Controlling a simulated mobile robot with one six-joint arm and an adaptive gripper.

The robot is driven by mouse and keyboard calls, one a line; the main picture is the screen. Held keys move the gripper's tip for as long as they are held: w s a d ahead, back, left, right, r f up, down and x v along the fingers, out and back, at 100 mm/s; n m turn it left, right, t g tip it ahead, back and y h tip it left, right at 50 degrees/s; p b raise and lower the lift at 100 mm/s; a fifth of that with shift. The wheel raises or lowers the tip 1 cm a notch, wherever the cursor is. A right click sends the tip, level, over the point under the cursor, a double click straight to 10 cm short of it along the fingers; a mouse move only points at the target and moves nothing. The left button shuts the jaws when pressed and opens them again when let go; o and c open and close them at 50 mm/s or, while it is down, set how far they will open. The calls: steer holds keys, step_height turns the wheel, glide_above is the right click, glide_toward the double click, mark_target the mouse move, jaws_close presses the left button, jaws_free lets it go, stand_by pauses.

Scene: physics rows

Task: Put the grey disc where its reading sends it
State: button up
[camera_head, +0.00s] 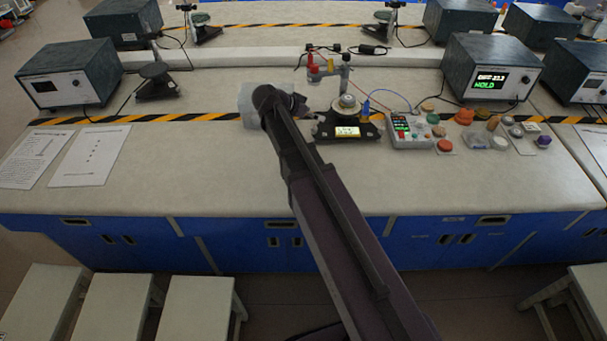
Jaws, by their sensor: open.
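A round pale grey disc (346,102) sits on top of a small black instrument (325,130) with a lit yellow-green display too small to read surely. I cannot tell whether this is the task's grey disc; other small greyish round pieces (515,131) lie at the right. A dark box meter (490,75) behind shows what looks like "DIFF 23.3" and "HOLD". My gripper (296,104) is at the end of my arm, just left of the instrument, apart from the disc in the picture. Its fingers are mostly hidden by the wrist, and nothing is seen held.
A grey keypad box (409,130) stands right of the instrument, wired to it. Several coloured round pieces (464,117) lie farther right. A translucent pale container (250,97) is partly behind my wrist. Two paper sheets (90,155) lie left. The front bench top is clear.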

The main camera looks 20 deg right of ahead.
steer(key=s+a+f+n+y, duration=0.1)
steer(key=s+f+n, duration=0.1)
steer(key=s, duration=0.1)
steer(key=s+a+f+n+y, duration=0.1)
steer(key=s+f+n+y, duration=0.1)
steer(key=s, duration=0.2)
steer(key=s+a+f+n+g+y, duration=0.1)
steer(key=s+n+y, duration=0.1)
steer(key=s, duration=0.1)
steer(key=shift+s+f+n, duration=0.25)
steer(key=shift+f+n, duration=0.05)
steer(key=shift+f, duration=0.1)
steer(key=s+a+n+y, duration=0.1)
steer(key=s+a+n, duration=0.1)
steer(key=s+a+f+n+y, duration=0.1)
steer(key=s+a+n+y, duration=0.1)
steer(key=s, duration=0.1)
steer(key=s+a+f+n+g+y, duration=0.1)
steer(key=s+n+y, duration=0.1)
steer(key=s, duration=0.1)
steer(key=shift+s+a, duration=0.2)
steer(key=shift+a, duration=0.2)
steer(key=shift+s+a+n+y, duration=0.2)
steer(key=shift+a+n+y, duration=0.05)
steer(key=shift+n+y, duration=0.15)
